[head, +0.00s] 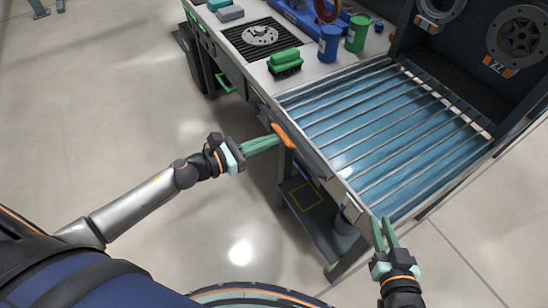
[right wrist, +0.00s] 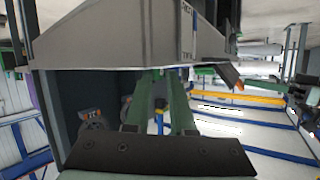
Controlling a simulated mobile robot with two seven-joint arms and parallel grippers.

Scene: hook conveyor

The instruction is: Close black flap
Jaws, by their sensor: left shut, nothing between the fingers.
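The black flap (head: 308,157) appears as a narrow dark panel along the near-left edge of the roller conveyor, with an orange handle (head: 284,135) at its far end. It seems to stick outward, and its dark panel (right wrist: 229,75) and orange tip also show in the right wrist view. My left gripper (head: 278,140) is shut and empty, its green fingertips beside the orange handle; I cannot tell whether they touch. My right gripper (head: 383,220) is open and empty at the conveyor's near corner. Its fingers (right wrist: 165,100) stand apart in the right wrist view.
A lower shelf (head: 305,195) sits under the conveyor. The floor at left is clear.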

